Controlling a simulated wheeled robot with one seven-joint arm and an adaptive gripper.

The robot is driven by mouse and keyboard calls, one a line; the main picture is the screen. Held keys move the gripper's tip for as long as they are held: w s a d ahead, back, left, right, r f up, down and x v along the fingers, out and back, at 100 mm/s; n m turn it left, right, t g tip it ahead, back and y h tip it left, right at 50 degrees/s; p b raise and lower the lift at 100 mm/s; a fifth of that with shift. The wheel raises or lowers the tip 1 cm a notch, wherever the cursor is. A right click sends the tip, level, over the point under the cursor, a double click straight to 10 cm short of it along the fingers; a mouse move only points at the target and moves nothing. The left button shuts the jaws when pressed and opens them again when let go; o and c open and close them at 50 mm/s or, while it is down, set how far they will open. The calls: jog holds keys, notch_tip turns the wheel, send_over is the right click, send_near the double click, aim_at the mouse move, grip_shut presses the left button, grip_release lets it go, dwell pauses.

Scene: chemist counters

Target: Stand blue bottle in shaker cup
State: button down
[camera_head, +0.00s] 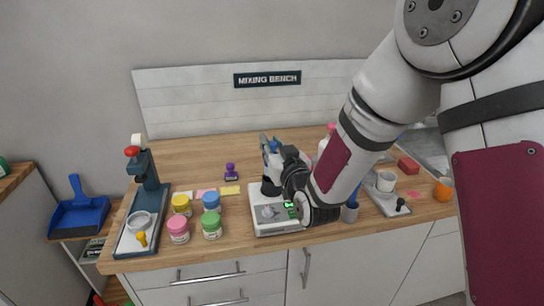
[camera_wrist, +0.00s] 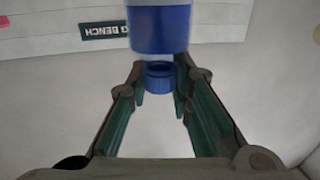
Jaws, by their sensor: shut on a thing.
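My gripper (camera_wrist: 160,82) is shut on the blue bottle in the wrist view. The bottle's wide blue part (camera_wrist: 160,32) fills the top of that view, and a smaller ridged blue piece shows between the fingers. In the head view a bit of the blue bottle (camera_head: 274,146) shows at my gripper (camera_head: 272,158), mostly hidden by the fingers. A black cup (camera_head: 270,187), which looks like the shaker cup, stands on the white shaker (camera_head: 268,222). The bottle is above this cup; I cannot tell whether they touch.
Several coloured jars stand left of the shaker, including a pink jar (camera_head: 178,230) and a green jar (camera_head: 212,226). A dark stand (camera_head: 149,172) is at the far left. A white mug (camera_head: 386,181) and an orange cup (camera_head: 443,189) are at right. My arm hides the counter's middle right.

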jog(key=shift+f, duration=1.7)
jog(key=shift+f, duration=0.1)
jog(key=shift+f, duration=0.25)
jog(key=c, duration=1.4)
grip_release()
jog(key=shift+c, duration=0.2)
jog(key=shift+r, duration=0.1)
